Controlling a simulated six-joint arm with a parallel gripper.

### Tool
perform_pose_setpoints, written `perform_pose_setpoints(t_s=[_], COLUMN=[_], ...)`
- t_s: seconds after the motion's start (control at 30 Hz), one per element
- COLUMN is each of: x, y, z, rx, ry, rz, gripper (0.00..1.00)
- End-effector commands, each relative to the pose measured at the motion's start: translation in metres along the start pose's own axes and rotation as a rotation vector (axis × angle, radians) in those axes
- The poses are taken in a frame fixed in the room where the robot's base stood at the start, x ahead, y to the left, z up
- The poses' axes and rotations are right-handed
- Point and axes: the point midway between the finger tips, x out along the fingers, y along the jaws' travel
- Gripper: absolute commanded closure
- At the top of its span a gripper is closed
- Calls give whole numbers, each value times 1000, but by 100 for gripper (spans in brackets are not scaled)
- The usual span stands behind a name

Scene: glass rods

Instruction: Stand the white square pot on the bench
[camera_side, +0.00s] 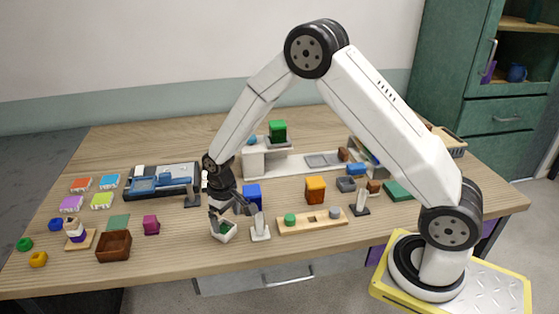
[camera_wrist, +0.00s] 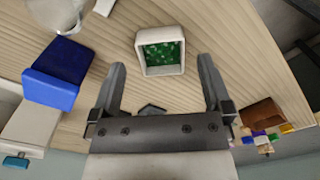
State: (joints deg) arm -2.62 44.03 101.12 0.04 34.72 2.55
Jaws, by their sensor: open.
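The white square pot (camera_side: 228,237) is at the front of the wooden bench (camera_side: 180,262), just below my gripper (camera_side: 231,211). It looks tilted in the side view, though my fingers partly cover it. In the wrist view the pot (camera_wrist: 163,71) shows its square white rim and green filling, with its opening facing the camera. My gripper (camera_wrist: 160,82) is open and empty, its two fingers apart on either side of the pot's line. The pot lies beyond the fingertips, and I see no contact.
A white upright stand (camera_side: 260,230) is close to the pot's right, with a blue block (camera_side: 252,195) behind. A wooden board with knobs (camera_side: 312,222) lies farther right. A magenta cube (camera_side: 151,225) and brown box (camera_side: 114,246) are left. Bench between cube and pot is clear.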

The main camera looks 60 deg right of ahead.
Motion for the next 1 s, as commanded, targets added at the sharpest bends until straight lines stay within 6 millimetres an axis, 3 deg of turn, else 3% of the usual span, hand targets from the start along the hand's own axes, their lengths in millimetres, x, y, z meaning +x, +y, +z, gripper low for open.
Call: perform_pose_setpoints(t_s=[0.2,0.5,1.0], x=[-36,-71,-79], y=[0,0,0], z=[0,0,0], rx=[0,0,0], ry=[2,2,0], rz=[0,0,0], gripper=[0,0,0])
